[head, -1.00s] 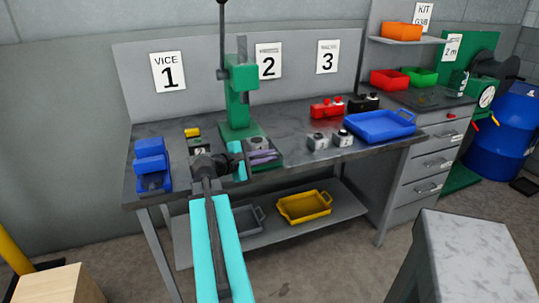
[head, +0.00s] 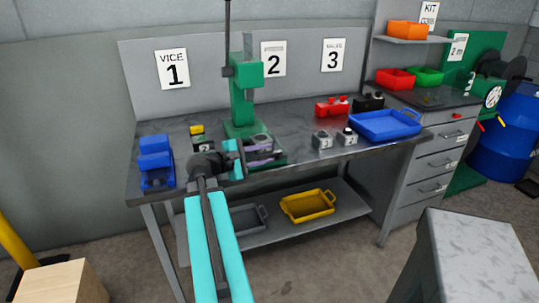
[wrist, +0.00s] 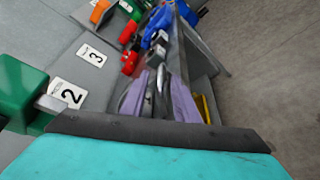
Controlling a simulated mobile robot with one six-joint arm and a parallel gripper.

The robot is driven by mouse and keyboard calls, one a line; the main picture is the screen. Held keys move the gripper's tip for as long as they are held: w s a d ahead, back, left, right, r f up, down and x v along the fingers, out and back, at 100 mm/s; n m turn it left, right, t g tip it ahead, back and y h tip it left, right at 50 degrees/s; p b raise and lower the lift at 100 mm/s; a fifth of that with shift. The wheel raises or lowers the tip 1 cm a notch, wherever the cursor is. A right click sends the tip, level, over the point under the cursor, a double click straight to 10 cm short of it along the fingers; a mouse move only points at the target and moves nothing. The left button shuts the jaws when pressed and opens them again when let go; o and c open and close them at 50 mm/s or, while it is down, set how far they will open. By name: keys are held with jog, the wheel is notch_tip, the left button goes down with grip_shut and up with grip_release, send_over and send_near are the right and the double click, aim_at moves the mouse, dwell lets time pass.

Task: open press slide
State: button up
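The green press (head: 243,95) stands upright on the workbench in front of the sign 2.
Small grey blocks (head: 322,139) and a blue tray (head: 385,124) are to the right. A yellow tray (head: 308,205) is on the lower shelf. A grey stool (head: 475,250) stands front right.

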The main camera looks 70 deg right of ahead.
jog(key=b+v, duration=0.1)
jog(key=v, duration=0.9)
jog(key=shift+w+a, duration=0.2)
jog(key=shift+a, duration=0.05)
jog(key=shift+w, duration=0.1)
